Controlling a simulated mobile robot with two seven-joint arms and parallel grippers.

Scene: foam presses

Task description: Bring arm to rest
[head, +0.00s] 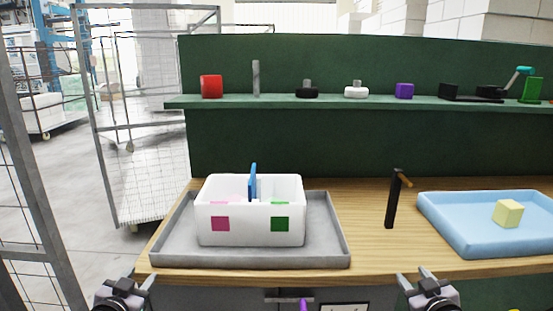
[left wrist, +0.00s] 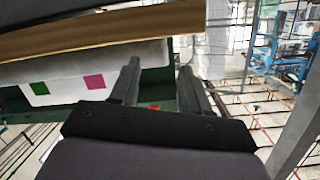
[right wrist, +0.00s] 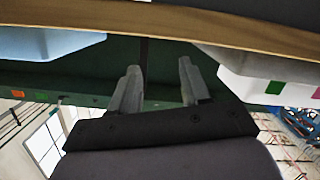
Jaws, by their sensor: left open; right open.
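My left gripper (head: 126,285) is low at the left, in front of the table's front edge. It is open and empty; its two fingers stand apart in the left wrist view (left wrist: 158,80). My right gripper (head: 416,284) is low at the right, also in front of the table edge. It is open and empty, with its fingers apart in the right wrist view (right wrist: 158,82). Neither gripper touches anything that I can see.
A white box (head: 250,239) with pink and green squares stands in a grey tray (head: 334,240) on the wooden table (head: 375,256). A black post (head: 392,203) stands right of it. A blue tray (head: 452,226) holds a yellow cube (head: 508,213). A green shelf (head: 330,102) carries several objects.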

